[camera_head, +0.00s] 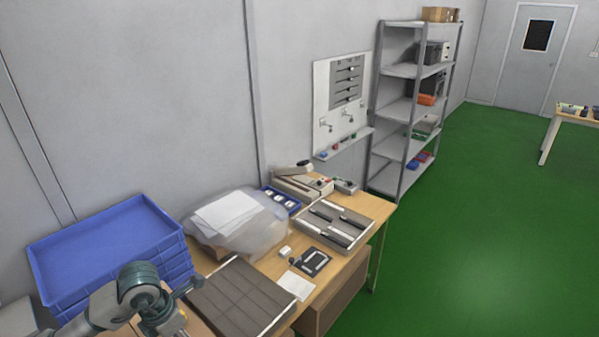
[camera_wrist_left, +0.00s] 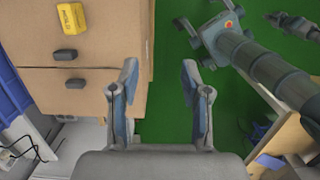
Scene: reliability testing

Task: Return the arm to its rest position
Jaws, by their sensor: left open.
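My left arm (camera_head: 140,290) comes in from the bottom left in the head view, beside the workbench and in front of the blue crates. Its gripper is hard to make out there. In the left wrist view my left gripper (camera_wrist_left: 160,80) is open, its two fingers well apart. My right gripper cannot be made out in either view.
Stacked blue crates (camera_head: 110,245) stand close behind my left arm. Wooden drawers (camera_wrist_left: 85,100) are left of the fingers. Green floor (camera_head: 470,240) is clear at right.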

